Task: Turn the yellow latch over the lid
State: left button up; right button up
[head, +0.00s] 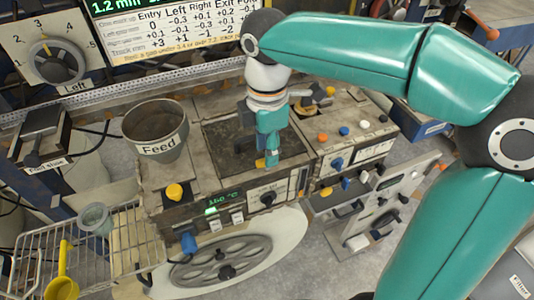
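My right gripper (268,157) reaches down from above to the front edge of a dark, worn square panel (222,140) on top of the machine, which looks like the lid. A small yellow piece, likely the yellow latch (260,163), shows right beside its fingertips at the panel's front edge. The fingers cover part of it, and I cannot tell whether they touch or grip it. The finger gap is too small to make out. My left gripper is not in view.
A grey funnel marked Feed (155,142) stands left of the panel. A yellow knob (174,192) sits on the machine's front left. Coloured buttons (343,131) lie to the right. A wire basket (40,240) holds a yellow scoop (62,285) and a cup (96,219).

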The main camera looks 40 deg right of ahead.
jog(key=shift+f, duration=1.1)
grip_shut()
